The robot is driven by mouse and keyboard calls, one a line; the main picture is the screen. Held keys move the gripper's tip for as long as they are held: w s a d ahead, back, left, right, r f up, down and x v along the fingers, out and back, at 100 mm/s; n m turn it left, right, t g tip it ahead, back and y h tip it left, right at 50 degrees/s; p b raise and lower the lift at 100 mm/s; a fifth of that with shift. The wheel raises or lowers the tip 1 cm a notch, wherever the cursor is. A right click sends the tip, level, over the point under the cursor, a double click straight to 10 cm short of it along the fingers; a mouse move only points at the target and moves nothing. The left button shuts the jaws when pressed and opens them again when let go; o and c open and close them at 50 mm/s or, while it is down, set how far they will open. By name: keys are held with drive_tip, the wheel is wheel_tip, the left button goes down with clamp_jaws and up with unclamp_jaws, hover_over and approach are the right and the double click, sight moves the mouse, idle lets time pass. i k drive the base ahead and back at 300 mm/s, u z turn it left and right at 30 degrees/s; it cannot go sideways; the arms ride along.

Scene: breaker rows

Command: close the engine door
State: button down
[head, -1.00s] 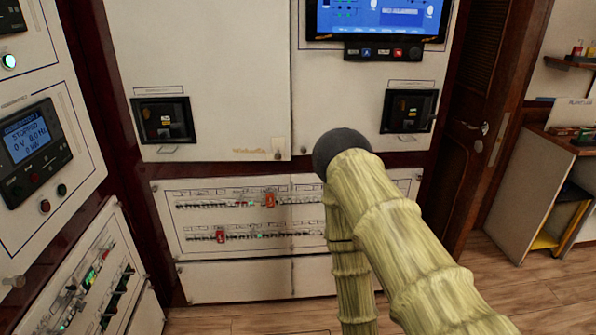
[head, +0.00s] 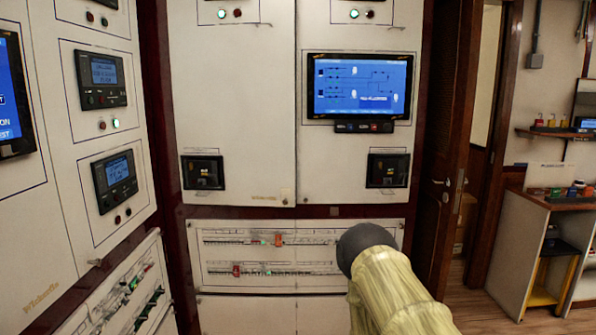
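A dark brown wooden door (head: 437,140) stands right of the white panel wall. Its handle (head: 441,182) faces me. The door looks ajar, with its edge showing and a lit gap (head: 487,75) beyond it. No label marks it as the engine door. My arm, in a yellowish ribbed cover with a dark round joint, rises from the bottom edge in front of the lower breaker panel. My gripper is out of the picture, so its state is hidden.
White cabinets (head: 232,110) with a blue screen (head: 360,86) stand ahead. Two breaker rows (head: 265,255) run below them. A left panel (head: 85,190) carries displays. A wooden desk (head: 545,205) stands at right. Some wooden floor (head: 480,308) is clear between door and desk.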

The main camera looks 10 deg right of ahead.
sight(233, 77)
drive_tip(key=u, duration=0.9)
drive_tip(key=i, duration=1.75)
drive_tip(key=z, duration=0.75)
